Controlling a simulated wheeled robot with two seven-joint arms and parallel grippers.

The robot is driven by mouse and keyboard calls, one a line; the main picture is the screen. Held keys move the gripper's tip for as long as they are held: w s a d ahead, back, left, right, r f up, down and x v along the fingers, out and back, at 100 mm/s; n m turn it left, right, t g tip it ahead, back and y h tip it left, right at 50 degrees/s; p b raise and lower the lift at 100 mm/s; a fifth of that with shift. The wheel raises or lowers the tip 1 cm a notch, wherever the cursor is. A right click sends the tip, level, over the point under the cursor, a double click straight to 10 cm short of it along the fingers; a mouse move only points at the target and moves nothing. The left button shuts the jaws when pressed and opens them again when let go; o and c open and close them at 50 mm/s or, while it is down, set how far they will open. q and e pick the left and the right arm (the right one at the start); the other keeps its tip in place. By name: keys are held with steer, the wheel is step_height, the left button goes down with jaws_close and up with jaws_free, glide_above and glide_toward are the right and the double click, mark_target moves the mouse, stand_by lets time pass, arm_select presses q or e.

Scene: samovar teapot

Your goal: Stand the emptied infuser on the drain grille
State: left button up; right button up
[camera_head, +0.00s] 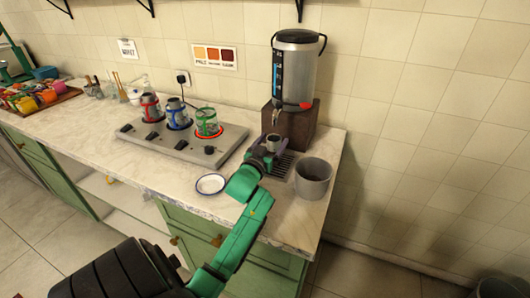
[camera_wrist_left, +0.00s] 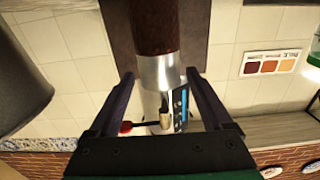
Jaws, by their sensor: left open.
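The dark drain grille (camera_head: 285,164) lies on the counter at the foot of the hot-water urn. A small grey metal cup-like piece (camera_head: 273,141), probably the infuser, appears upright at the grille's far side, below the urn's tap. I cannot tell its exact footing because my left gripper (camera_head: 267,154) hides its lower part. That gripper is open, right in front of the piece. In the left wrist view the open fingers (camera_wrist_left: 170,95) flank a metal and brown cylindrical shape; I cannot tell whether it is the infuser. My right gripper is out of view.
The urn (camera_head: 297,70) stands on a wooden block behind the grille. A grey bin (camera_head: 313,179) stands close to the grille's right. A white dish (camera_head: 210,185) lies to the left. A hob plate (camera_head: 178,150) holds several cups in coloured holders.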

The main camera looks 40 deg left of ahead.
arm_select(q)
steer(key=v, duration=0.7)
steer(key=shift+s, duration=0.2)
steer(key=shift+r, duration=0.1)
